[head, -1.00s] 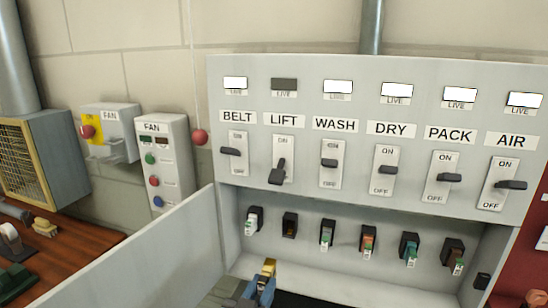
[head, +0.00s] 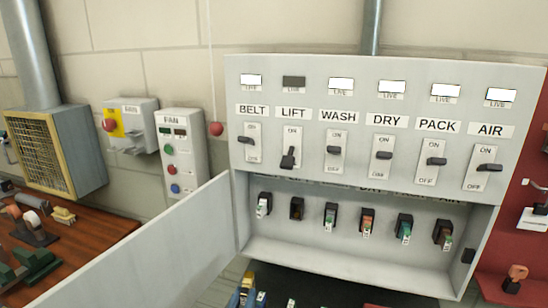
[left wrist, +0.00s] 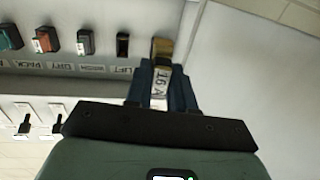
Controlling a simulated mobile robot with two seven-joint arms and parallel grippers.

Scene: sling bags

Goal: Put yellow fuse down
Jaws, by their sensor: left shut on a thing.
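The yellow fuse (left wrist: 161,50) is held in my left gripper (left wrist: 161,78), seen in the left wrist view. Its pale band reads 16 A and lies between the blue fingers. In the head view the yellow fuse (head: 249,279) shows at the bottom edge, with the left gripper (head: 244,297) mostly cut off below it. The gripper is in front of the open grey switch cabinet (head: 310,250), below its fuse row. The LIFT holder (head: 296,208) is dark and has no fuse in it. My right gripper is not in view.
Other holders carry fuses, such as the WASH fuse (head: 330,217). The LIFT switch (head: 289,157) is down and its lamp (head: 293,82) is dark. The open cabinet door (head: 160,250) stands to the left. Small objects (head: 262,298) show at the bottom edge. A wooden bench (head: 95,232) is at left.

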